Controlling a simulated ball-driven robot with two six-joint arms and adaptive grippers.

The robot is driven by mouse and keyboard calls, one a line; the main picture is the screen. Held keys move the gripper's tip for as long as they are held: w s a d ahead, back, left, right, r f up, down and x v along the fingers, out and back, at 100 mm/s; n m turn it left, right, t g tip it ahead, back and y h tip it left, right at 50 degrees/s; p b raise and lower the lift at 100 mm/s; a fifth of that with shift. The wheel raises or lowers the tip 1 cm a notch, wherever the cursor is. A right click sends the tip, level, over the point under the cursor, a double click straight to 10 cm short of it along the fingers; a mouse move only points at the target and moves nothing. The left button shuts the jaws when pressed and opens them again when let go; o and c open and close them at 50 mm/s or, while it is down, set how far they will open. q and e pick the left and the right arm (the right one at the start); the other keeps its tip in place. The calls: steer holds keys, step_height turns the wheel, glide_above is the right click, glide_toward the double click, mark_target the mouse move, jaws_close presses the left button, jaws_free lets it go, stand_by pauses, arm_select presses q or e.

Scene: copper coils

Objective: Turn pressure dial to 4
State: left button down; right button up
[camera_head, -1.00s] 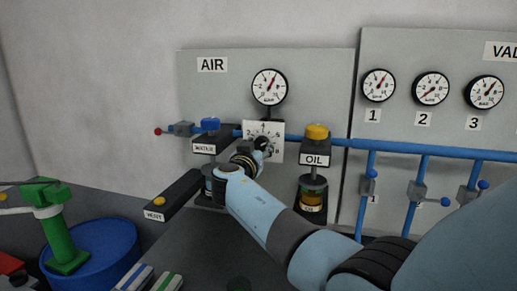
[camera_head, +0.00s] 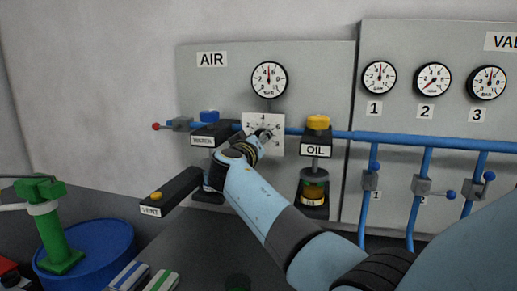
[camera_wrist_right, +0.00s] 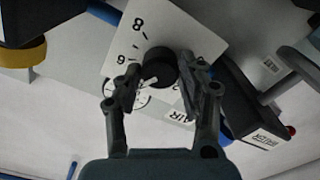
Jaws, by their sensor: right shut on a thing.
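The pressure dial is a black round knob (camera_wrist_right: 163,66) on a white numbered plate (camera_head: 250,120), below the AIR gauge (camera_head: 268,79). My right gripper (camera_head: 264,134) is at the dial in the head view and hides most of the knob. In the wrist view its two fingers are shut on the knob from both sides. The 8 and 6 on the plate show there; the knob's pale mark points to the lower left, past the 6, and a finger covers that part of the scale. The AIR gauge needle points about straight up. My left gripper is not in view.
The yellow-topped OIL unit (camera_head: 316,150) stands close right of my wrist, the blue-topped WATER unit (camera_head: 205,141) close left. The VENT block (camera_head: 155,203) juts out. A blue pipe (camera_head: 430,145) runs right to several valves. A green pump (camera_head: 55,225) stands far left.

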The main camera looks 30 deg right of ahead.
steer(key=n, duration=0.2)
steer(key=shift+n+b, duration=0.3)
steer(key=shift+b, duration=0.1)
steer(key=shift+n, duration=1.5)
steer(key=o, duration=1.2)
steer(key=shift+a, duration=0.1)
steer(key=shift+c, duration=0.2)
steer(key=v, duration=0.7)
steer(key=shift+a, duration=0.2)
